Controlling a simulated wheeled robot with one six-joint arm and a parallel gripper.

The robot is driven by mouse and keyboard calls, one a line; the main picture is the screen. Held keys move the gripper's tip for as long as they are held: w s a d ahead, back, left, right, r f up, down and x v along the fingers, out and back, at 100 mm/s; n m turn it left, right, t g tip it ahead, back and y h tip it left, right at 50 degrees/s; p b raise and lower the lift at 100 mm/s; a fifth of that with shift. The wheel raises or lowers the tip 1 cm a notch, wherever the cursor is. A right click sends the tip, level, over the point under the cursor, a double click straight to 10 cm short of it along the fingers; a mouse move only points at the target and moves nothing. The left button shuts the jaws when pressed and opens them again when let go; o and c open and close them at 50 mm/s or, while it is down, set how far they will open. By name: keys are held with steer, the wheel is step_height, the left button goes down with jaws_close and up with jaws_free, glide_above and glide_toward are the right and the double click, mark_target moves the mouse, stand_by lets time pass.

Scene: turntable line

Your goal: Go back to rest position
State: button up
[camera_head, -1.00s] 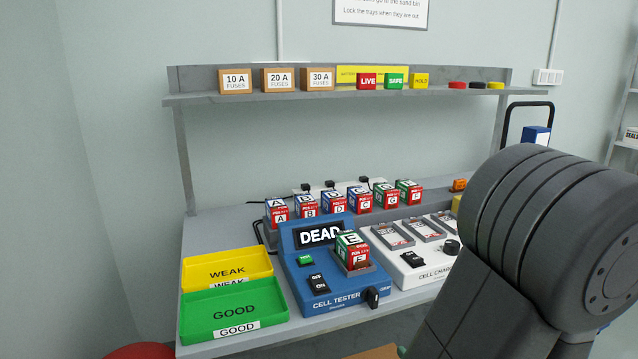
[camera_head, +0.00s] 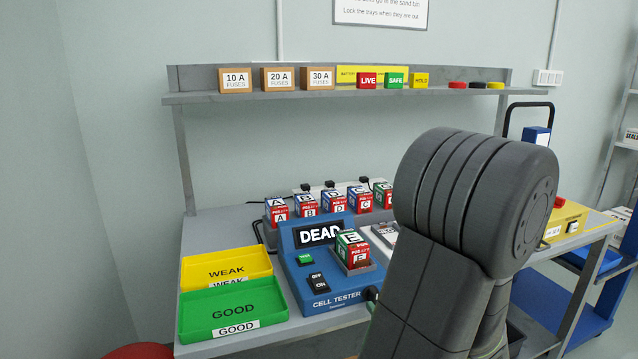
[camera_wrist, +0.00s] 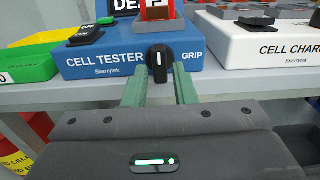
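My gripper (camera_wrist: 160,88) shows at the bottom of the wrist view, its two green fingers spread with a gap between them and nothing held in the gap. Its fingertips are just in front of the black grip knob (camera_wrist: 159,61) on the blue cell tester (camera_wrist: 110,62); whether they touch it I cannot tell. In the head view my arm hides the gripper and most of the knob. The cell tester (camera_head: 303,283) reads DEAD, and cell E (camera_head: 353,248) stands in its socket.
A green GOOD tray (camera_head: 199,329) and yellow WEAK tray (camera_head: 196,283) lie left of the tester. Several labelled cells (camera_head: 307,207) stand behind it. The white cell charger (camera_wrist: 230,48) is to its right. A shelf (camera_head: 420,92) runs above.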

steer(key=shift+w+a, duration=0.3)
steer(key=shift+w, duration=0.35)
steer(key=shift+w+a+r+p, duration=0.1)
steer(key=shift+w+r+p, duration=0.05)
steer(key=shift+w+p, duration=0.15)
steer(key=m+p, duration=0.3)
steer(key=m, duration=0.3)
steer(key=shift+s+p, duration=0.1)
steer(key=shift+p, duration=0.3)
